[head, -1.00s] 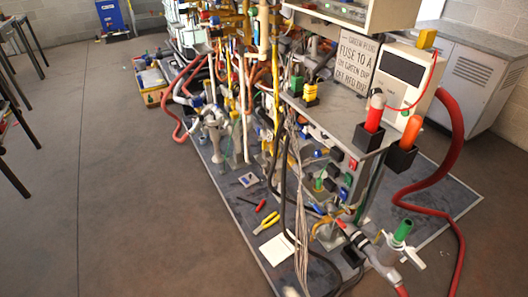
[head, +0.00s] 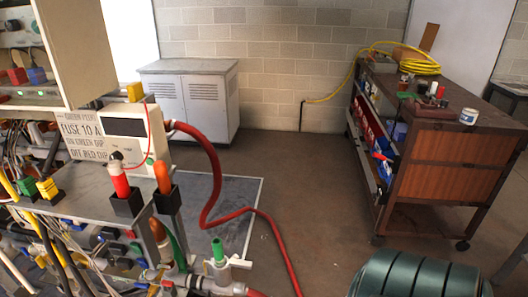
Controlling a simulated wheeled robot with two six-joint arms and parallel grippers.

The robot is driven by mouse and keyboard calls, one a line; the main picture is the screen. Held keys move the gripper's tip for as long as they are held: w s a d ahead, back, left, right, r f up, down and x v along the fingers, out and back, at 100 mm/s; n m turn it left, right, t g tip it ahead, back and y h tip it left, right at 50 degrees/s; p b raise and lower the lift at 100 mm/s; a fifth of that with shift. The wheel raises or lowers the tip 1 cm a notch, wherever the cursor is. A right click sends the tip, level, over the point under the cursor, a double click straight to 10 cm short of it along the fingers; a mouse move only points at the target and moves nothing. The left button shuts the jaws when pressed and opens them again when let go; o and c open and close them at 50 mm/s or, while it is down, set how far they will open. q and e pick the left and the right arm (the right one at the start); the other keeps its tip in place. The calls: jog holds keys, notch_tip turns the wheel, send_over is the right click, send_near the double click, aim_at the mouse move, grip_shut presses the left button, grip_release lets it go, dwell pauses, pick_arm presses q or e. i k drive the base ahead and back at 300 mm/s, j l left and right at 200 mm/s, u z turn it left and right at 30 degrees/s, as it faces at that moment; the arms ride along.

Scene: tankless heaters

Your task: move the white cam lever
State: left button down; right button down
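A grey pipe fitting with a green cap (head: 218,250) stands at the bottom of the head view, left of centre, below the bench. A small white lever-like part (head: 240,263) sticks out on its right side. It may be the white cam lever, but it is too small to be sure. A red hose end (head: 256,292) lies just below it. Neither of my grippers is in view.
A bench (head: 75,190) with a meter box (head: 133,130) and red and orange handles stands left. A red hose (head: 214,180) loops onto the floor. A wooden cart (head: 440,165) stands right, a grey cabinet (head: 190,95) behind. A green ribbed object (head: 420,275) fills the bottom right.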

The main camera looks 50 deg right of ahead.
aim_at(240, 263)
jog(key=z, duration=1.35)
